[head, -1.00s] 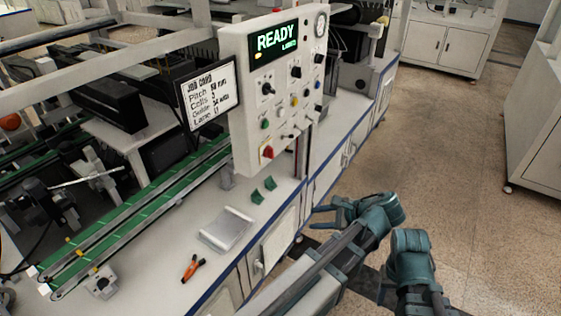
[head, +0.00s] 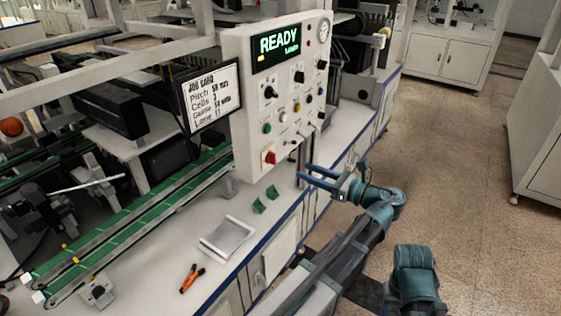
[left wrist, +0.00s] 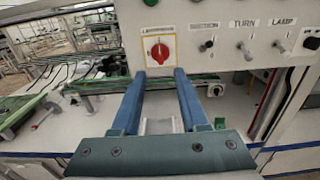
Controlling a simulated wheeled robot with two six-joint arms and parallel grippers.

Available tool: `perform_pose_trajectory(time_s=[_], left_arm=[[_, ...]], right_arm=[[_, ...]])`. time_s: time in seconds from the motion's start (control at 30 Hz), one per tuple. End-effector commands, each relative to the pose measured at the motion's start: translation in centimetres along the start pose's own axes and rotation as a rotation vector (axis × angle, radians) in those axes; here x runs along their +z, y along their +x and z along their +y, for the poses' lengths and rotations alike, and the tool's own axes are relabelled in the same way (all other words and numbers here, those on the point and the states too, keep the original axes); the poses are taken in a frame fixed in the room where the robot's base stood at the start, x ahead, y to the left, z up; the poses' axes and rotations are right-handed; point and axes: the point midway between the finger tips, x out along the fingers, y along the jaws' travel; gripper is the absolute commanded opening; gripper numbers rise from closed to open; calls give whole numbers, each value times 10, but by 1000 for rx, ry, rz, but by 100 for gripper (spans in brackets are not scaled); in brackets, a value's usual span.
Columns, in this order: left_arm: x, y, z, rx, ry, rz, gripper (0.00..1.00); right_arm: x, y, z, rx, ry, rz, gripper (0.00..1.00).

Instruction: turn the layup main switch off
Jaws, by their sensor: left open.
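The main switch is a red rotary knob on a yellow-edged plate at the lower left of the white control panel (head: 240,95). It shows in the head view (head: 269,157) and in the left wrist view (left wrist: 160,52), where its label is too blurred to read fully. Its exact handle angle is hard to tell. My left gripper (head: 304,172) is open and empty, below and right of the knob in the head view. In the wrist view its two blue fingers (left wrist: 160,74) point toward the knob, one on each side below it, apart from it. My right gripper is not in view.
The lit display (head: 277,44) reads READY. Toggles labelled SUCTION, TURN and LAMP (left wrist: 278,48) sit right of the knob. A job card (head: 210,92) hangs left.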

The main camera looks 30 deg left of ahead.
Motion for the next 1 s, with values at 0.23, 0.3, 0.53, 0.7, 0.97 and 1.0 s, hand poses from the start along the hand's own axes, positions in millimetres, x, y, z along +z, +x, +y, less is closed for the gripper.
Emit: perform_pose_trajectory(time_s=[0.23,0.3,0.53,0.7,0.97,1.0], left_arm=[[0,53,1,4,-1,1,44],[0,64,1,3,-1,1,44],[0,91,0,2,-1,1,44],[0,99,0,0,-1,1,44],[0,100,0,0,-1,1,44],[0,99,0,0,-1,1,40]], right_arm=[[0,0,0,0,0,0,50],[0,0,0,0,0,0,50],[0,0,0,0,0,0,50],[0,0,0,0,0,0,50],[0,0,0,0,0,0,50],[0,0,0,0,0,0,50]])
